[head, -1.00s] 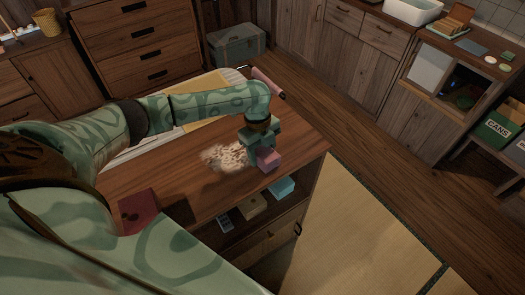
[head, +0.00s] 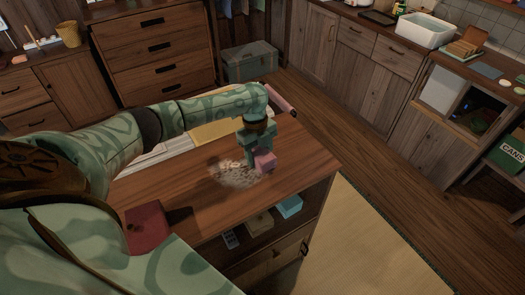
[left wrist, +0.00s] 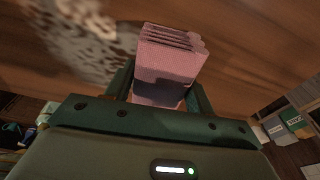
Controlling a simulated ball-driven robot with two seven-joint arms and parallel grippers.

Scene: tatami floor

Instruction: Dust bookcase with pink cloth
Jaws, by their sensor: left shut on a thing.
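The low wooden bookcase (head: 170,198) stands in front of me, with a pale dust patch (head: 232,175) on its top. My left gripper (head: 258,150) is shut on the folded pink cloth (head: 264,162), at the right edge of the dust. The cloth also shows between the fingers in the left wrist view (left wrist: 165,60), with the dust (left wrist: 85,20) to its upper left. Whether the cloth touches the top is hard to tell. My right gripper is out of view.
The open shelf below holds a yellow box (head: 260,222), a blue box (head: 289,206) and a small grey item (head: 231,239). A grey trunk (head: 249,62) stands behind on the floor.

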